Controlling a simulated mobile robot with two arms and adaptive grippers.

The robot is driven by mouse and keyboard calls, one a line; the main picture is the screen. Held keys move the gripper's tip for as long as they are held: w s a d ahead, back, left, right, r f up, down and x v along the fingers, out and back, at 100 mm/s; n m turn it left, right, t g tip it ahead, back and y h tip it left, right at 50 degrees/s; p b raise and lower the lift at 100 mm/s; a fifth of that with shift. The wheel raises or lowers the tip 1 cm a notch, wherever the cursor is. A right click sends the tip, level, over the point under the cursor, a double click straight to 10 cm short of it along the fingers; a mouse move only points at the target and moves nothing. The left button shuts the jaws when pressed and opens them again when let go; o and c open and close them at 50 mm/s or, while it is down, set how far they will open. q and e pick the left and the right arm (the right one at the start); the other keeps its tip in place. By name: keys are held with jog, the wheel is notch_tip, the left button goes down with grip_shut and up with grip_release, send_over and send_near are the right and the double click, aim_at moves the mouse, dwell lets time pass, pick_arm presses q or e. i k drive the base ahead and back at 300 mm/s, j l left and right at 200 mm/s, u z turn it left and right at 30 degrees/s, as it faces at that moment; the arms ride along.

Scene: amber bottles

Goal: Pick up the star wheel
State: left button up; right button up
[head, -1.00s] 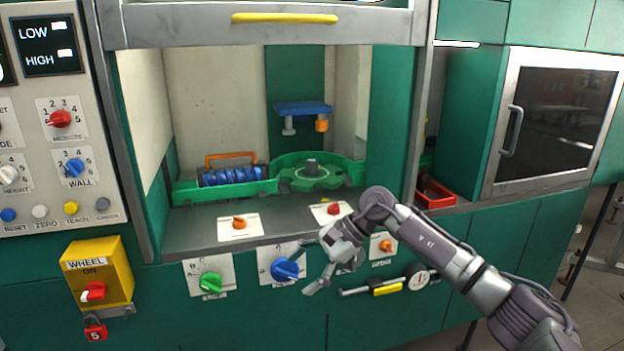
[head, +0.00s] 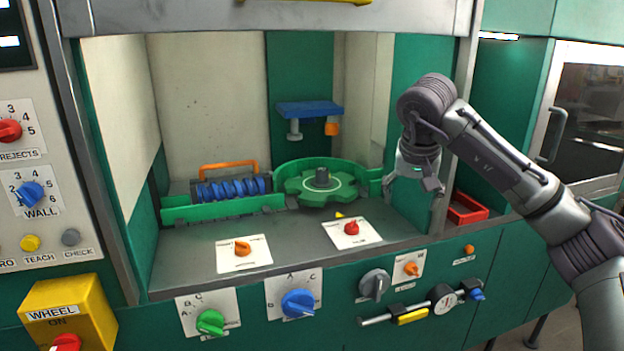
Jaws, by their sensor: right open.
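The star wheel (head: 302,189) is a green toothed disc with a dark grey hub in its middle. It lies flat inside the enclosure, with a curved green guide wall (head: 345,169) around its back. My right gripper (head: 412,188) is open and empty, pointing down at the right side of the enclosure opening. It is to the right of the star wheel and apart from it in the picture. My left gripper is not in view.
A blue screw (head: 231,189) with an orange handle lies left of the wheel behind a green rail (head: 225,207). A blue bracket (head: 309,108) hangs above the wheel. Red and orange knobs stand on the deck in front. A red bin (head: 466,209) is at right.

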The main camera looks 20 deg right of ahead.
aim_at(315, 188)
jog(key=i, duration=1.45)
